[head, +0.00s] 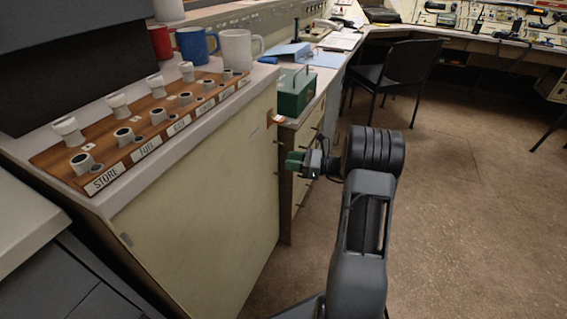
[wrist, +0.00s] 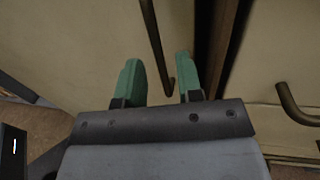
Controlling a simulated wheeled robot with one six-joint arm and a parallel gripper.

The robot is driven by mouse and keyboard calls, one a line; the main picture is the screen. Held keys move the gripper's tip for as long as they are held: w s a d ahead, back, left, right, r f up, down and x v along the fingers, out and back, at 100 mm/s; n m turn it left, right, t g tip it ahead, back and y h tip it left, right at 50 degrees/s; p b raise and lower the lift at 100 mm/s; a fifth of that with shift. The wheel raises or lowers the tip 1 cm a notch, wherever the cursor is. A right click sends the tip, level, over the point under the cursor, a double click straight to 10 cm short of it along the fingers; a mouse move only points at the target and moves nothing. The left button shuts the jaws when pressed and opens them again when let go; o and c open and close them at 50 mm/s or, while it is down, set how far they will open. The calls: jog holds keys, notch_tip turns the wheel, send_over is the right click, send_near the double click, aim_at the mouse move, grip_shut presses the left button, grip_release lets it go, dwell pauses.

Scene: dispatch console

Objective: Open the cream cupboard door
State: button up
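The cream cupboard door (head: 205,215) is the large pale panel below the knob console in the head view. It looks closed, flush with the cupboard front. My gripper (head: 294,161), with green fingers, is at the door's right edge. In the wrist view, the gripper (wrist: 158,62) is open, with its fingers apart. A dark bar handle (wrist: 153,38) runs down the cream panel (wrist: 75,45) and its lower end shows between the two fingers. I see a gap on both sides of the bar; the depth between fingers and bar is hard to judge.
A dark brown vertical edge (wrist: 218,45) and a second handle (wrist: 296,108) are right of the fingers. A green box (head: 296,92) and several mugs (head: 237,50) stand on top. A black chair (head: 396,70) is behind. The floor (head: 450,200) at right is clear.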

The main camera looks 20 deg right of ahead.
aim_at(283, 173)
jog(key=shift+b+x, duration=0.3)
jog(key=shift+x, duration=1.3)
grip_shut()
